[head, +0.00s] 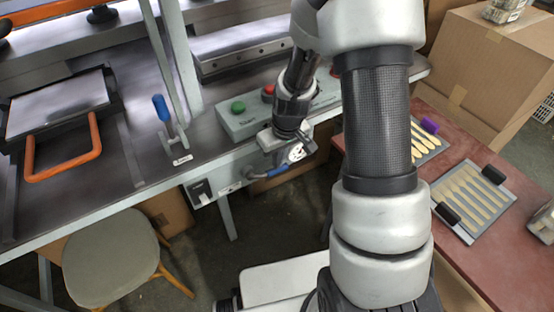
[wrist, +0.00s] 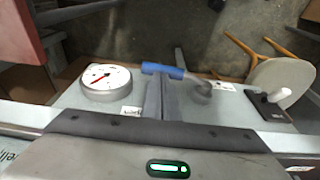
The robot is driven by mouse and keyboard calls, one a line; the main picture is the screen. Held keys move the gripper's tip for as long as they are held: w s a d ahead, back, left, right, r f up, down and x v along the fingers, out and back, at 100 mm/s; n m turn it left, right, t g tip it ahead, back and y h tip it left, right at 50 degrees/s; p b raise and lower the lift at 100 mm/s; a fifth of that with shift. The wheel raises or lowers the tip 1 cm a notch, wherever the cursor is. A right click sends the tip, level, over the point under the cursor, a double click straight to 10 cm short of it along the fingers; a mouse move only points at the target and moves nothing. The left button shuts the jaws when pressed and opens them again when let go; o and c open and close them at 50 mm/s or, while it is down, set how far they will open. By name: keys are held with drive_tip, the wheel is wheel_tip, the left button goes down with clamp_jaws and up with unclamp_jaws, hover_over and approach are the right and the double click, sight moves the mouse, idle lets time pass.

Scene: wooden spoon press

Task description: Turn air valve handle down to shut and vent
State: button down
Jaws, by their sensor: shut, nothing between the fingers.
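The air valve handle is a lever with a blue grip (head: 278,170) on the front of the bench, below the control box. In the wrist view its blue grip (wrist: 162,70) lies roughly level, and its grey pivot (wrist: 203,88) is on the right. A round white gauge (wrist: 103,77) with a red needle sits beside the grip; it also shows in the head view (head: 297,152). My gripper (wrist: 164,90) is shut and empty, its fingers reaching the blue grip's edge in the picture. I cannot tell whether they touch it.
The control box (head: 240,122) with green and red buttons stands just above. A switch (head: 198,190) is left of the valve. Another blue-handled lever (head: 162,108) stands on the bench. A stool (head: 110,255) is lower left; a red table (head: 480,185) with spoon trays is right.

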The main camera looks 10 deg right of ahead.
sight(281, 170)
drive_tip(key=shift+w+d+f+b, duration=0.1)
drive_tip(key=shift+d+f+b, duration=0.1)
drive_tip(key=shift+f+b, duration=0.35)
drive_tip(key=shift+d+f+b, duration=0.15)
drive_tip(key=shift+f+b, duration=0.25)
drive_tip(key=shift+f, duration=0.4)
drive_tip(key=shift+d+f, duration=0.1)
drive_tip(key=shift+w+d+f+g+y+b, duration=0.1)
drive_tip(key=shift+f+g+y+b, duration=0.4)
drive_tip(key=shift+y, duration=0.8)
drive_tip(key=shift+f+m+y+b, duration=0.3)
drive_tip(key=shift+f+y+b, duration=0.35)
drive_tip(key=shift+f+y, duration=0.2)
drive_tip(key=s+a+f+b, duration=0.1)
drive_tip(key=a+f+b, duration=0.2)
drive_tip(key=f, duration=0.3)
drive_tip(key=shift+s+a+f, duration=0.2)
drive_tip(key=shift+s+a, duration=0.1)
drive_tip(key=shift+a, duration=0.65)
